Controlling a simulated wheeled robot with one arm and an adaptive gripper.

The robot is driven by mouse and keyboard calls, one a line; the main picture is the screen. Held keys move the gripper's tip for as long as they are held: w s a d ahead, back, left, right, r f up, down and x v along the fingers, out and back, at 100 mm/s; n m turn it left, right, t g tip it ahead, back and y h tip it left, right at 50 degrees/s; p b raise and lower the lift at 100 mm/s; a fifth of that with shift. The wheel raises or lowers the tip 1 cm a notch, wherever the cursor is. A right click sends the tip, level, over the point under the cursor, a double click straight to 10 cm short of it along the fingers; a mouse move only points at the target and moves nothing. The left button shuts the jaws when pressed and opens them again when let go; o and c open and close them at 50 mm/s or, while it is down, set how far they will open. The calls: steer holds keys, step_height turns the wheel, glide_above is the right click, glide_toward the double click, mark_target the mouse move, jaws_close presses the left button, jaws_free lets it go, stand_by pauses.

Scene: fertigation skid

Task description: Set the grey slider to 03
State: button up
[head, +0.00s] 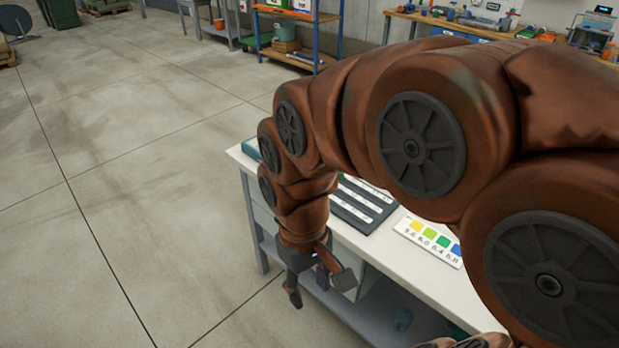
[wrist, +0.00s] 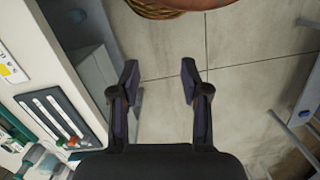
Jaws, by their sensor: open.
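A dark slider panel (head: 347,210) with pale slots lies on the white bench top. It is partly hidden behind my arm in the head view. The slider panel also shows at the left of the wrist view (wrist: 40,106), with small orange-red and green knobs near the lower ends of its slots. I cannot make out the grey slider or the scale numbers. My gripper (head: 319,288) is open and empty. It points down beside the bench's front edge, off the bench top. In the wrist view its two fingers (wrist: 159,82) are spread over the floor, right of the panel.
The white bench (head: 390,272) has a lower shelf. A card with coloured squares (head: 428,240) lies right of the panel. A teal-handled item (wrist: 33,157) lies near the panel. Shelving (head: 315,40) and a wooden workbench stand at the back.

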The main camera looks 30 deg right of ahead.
steer(key=w+d+r+n+p, duration=0.1)
steer(key=w+d+r, duration=0.15)
steer(key=w, duration=0.85)
steer(key=shift+n+t, duration=0.4)
steer(key=shift+t, duration=0.4)
steer(key=w+d+f+p, duration=0.1)
steer(key=w+d+f, duration=0.1)
steer(key=w+d, duration=0.4)
steer(key=w+d+f+p, duration=0.1)
steer(key=w+d+f, duration=0.2)
steer(key=w+d, duration=0.4)
steer(key=w+d+f+p, duration=0.1)
steer(key=w+d+f, duration=0.1)
steer(key=w+d, duration=0.5)
steer(key=shift+w+d+f, duration=0.2)
steer(key=shift+w+f, duration=0.15)
steer(key=shift+w, duration=0.25)
steer(key=shift+w+d+f, duration=0.15)
steer(key=shift+d+f, duration=0.1)
steer(key=shift+d, duration=0.15)
steer(key=shift+f+p, duration=1.3)
steer(key=shift+f, duration=2.5)
steer(key=shift+c, duration=0.3)
jaws_close()
